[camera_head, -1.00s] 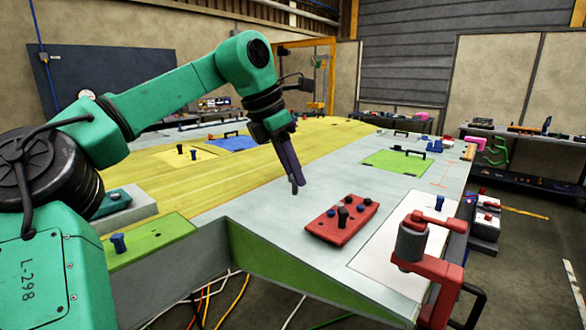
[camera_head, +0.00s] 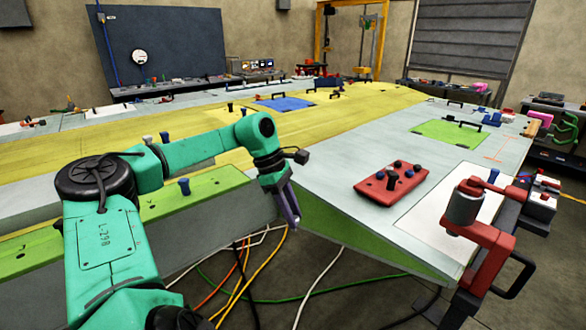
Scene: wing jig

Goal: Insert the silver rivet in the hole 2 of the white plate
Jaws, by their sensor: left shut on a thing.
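My left gripper (camera_head: 292,218) points down in front of the table's edge, with the floor and cables behind it. It is shut on a small greyish piece at its tips, which looks like the silver rivet, though it is mostly hidden by the fingers. A white plate (camera_head: 425,232) lies flat on the grey table at the right, partly covered by a red clamp. I cannot make out its holes, nor which is hole 2. The gripper is well to the left of this plate. My right gripper is not in view.
A red block (camera_head: 375,185) with dark and blue rivets lies left of the white plate. The red clamp (camera_head: 490,240) stands at the right edge. A green plate (camera_head: 210,190) with a blue rivet (camera_head: 184,186) is at the left. Another green plate (camera_head: 450,133) lies farther back.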

